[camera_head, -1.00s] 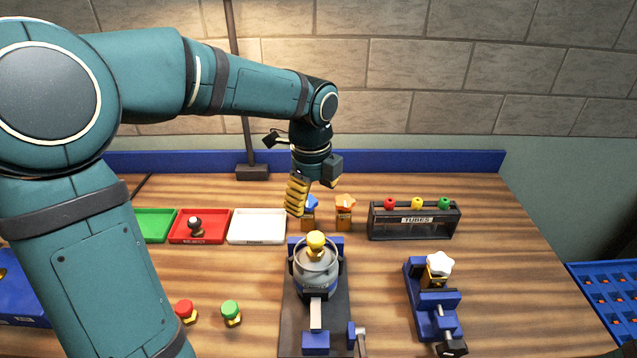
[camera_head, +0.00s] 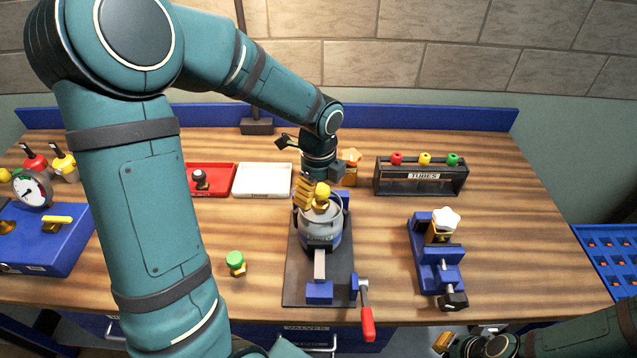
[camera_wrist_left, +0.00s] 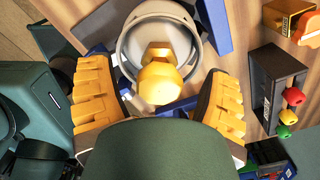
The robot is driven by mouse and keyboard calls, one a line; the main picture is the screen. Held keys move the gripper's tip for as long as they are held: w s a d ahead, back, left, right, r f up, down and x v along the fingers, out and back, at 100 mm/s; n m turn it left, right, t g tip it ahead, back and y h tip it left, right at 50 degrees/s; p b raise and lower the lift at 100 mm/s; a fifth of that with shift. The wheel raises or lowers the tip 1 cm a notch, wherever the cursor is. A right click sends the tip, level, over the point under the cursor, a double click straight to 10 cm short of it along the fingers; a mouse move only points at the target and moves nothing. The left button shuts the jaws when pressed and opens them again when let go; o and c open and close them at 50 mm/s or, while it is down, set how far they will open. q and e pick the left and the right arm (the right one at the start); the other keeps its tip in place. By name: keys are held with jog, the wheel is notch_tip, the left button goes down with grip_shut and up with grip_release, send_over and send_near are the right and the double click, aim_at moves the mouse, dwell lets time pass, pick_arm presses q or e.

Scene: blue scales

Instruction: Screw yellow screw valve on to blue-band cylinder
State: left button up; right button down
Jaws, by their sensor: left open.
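The grey cylinder (camera_head: 318,232) stands upright in a blue vise on a dark plate, mid-table. The yellow screw valve (camera_head: 321,197) sits at its top, and whether it is threaded in cannot be told. My left gripper (camera_head: 311,196) is at the valve, coming down from above. In the left wrist view the valve (camera_wrist_left: 160,82) is between the two spread yellow fingers (camera_wrist_left: 158,95), with gaps on both sides. The cylinder's round collar (camera_wrist_left: 135,55) surrounds the valve there. My right gripper (camera_head: 446,343) is partly in view at the bottom right, away from the cylinder.
A red vise handle (camera_head: 367,323) sticks out at the front. A second blue vise (camera_head: 437,262) with a white-topped valve (camera_head: 445,220) stands to the right. A tubes rack (camera_head: 420,178) is behind. A green valve (camera_head: 236,262) stands left of the cylinder, with bare table between.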

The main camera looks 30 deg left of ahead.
pick_arm(q)
grip_shut()
